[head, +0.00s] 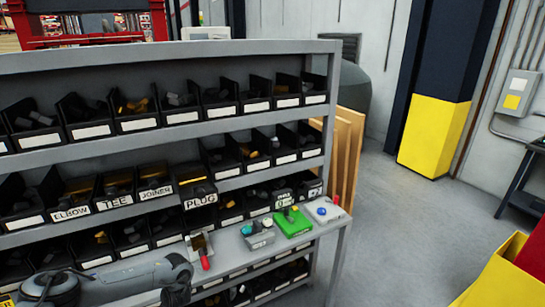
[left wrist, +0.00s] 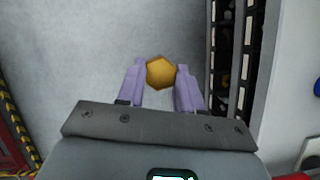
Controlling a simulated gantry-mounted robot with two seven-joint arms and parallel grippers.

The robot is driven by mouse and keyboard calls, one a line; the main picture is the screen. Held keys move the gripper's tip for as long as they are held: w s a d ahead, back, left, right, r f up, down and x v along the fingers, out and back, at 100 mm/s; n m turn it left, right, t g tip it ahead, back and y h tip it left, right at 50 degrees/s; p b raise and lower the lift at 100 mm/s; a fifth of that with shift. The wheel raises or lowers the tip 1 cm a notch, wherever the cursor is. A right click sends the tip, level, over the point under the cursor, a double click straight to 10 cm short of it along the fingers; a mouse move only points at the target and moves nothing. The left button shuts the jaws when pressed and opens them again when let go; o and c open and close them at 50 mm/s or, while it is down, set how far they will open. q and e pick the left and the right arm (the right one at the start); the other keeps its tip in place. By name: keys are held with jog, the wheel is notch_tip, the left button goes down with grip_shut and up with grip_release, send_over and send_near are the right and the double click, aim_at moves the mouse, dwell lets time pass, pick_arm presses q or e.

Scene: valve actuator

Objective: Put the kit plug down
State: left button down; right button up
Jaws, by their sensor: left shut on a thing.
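In the left wrist view, my left gripper (left wrist: 159,67) is shut on a brass hexagonal plug (left wrist: 161,74), held between the purple fingertips. Pale grey floor shows behind the plug, with no surface touching it that I can see. In the head view my left arm comes in at the bottom left, low in front of the rack; the fingers and the plug cannot be made out there. My right gripper is in neither view.
A grey rack (head: 200,150) of black bins fills the left. Its lower ledge bears a red-handled item (head: 205,262), a grey block (head: 259,241) with teal parts, a green tray (head: 293,226) with small parts, and a pale plate with a blue knob (head: 322,211).

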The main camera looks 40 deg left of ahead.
pick_arm(q)
jog(key=w+d+r+n+h, duration=0.1)
jog(key=w+d+n, duration=0.35)
jog(key=d, duration=1.05)
jog(key=w+d+n+h, duration=0.1)
jog(key=w+d, duration=0.7)
jog(key=d, duration=0.7)
jog(key=w+d+r+n+g, duration=0.1)
jog(key=w+d+r, duration=0.2)
jog(key=w+r, duration=0.35)
jog(key=w+d+r+n, duration=0.2)
jog(key=w+r, duration=0.1)
jog(key=r, duration=0.6)
jog(key=s+r+p, duration=0.4)
jog(key=r+p, duration=0.4)
jog(key=p, duration=0.2)
jog(key=s+r+p, duration=0.4)
jog(key=r+p, duration=0.5)
jog(key=p, duration=0.2)
jog(key=shift+m+h, duration=0.35)
jog(key=shift+h, duration=0.05)
